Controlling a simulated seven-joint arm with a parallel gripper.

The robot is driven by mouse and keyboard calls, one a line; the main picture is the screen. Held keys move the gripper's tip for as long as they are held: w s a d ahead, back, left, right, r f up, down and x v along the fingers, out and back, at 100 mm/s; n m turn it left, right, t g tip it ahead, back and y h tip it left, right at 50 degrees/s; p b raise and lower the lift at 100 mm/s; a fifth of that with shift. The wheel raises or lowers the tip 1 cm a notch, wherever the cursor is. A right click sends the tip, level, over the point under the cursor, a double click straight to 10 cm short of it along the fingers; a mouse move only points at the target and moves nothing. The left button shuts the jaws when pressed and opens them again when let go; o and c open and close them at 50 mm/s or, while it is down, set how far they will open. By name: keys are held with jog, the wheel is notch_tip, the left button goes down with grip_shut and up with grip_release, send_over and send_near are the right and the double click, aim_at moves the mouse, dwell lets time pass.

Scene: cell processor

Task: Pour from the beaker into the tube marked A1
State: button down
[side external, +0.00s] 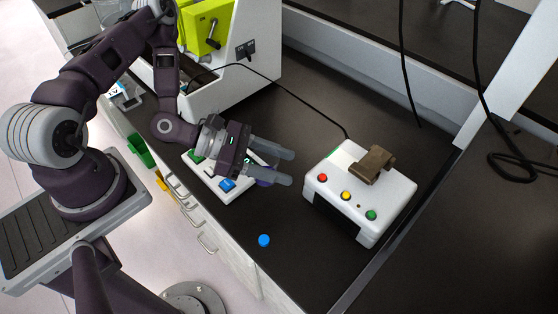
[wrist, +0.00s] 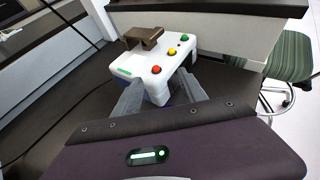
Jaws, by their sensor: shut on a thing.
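My gripper (side external: 287,167) reaches out over the bench with its two grey fingers pointing right. It is shut on a dark blue-purple object (side external: 266,177), mostly hidden by the fingers. I cannot tell for sure whether this is the beaker. In the wrist view the fingers of my gripper (wrist: 161,82) frame the white machine beyond, and only a trace of blue shows between them. A white tray (side external: 208,183) with green and blue parts lies under and behind my gripper. No tube marked A1 can be made out.
A white machine (side external: 392,205) with red, yellow and green buttons and a brown block (side external: 373,164) on top stands right of my gripper. A small blue cap (side external: 264,240) lies near the bench's front edge. A larger white and lime-green machine (side external: 228,75) stands behind. A black cable crosses the bench.

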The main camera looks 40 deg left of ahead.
jog(key=w+a+r+n+t+y, duration=0.5)
jog(key=w+a+r+n+y, duration=0.2)
jog(key=w+a+r, duration=0.65)
notch_tip(320, 180, up, 13)
jog(key=w+a+n+y, duration=0.2)
jog(key=w+n+y, duration=0.1)
jog(key=w+a+n+g+y, duration=0.1)
jog(key=w+a+n+y, duration=0.2)
jog(key=a+n+y, duration=0.25)
jog(key=n+g+y, duration=0.3)
jog(key=n+g, duration=1.1)
jog(key=n, duration=0.1)
send_over(217, 112)
jog(key=shift+m, duration=0.25)
jog(key=f, duration=2)
jog(key=shift+a+f, duration=0.2)
jog(key=shift+f, duration=0.1)
jog(key=shift+w+d, duration=0.1)
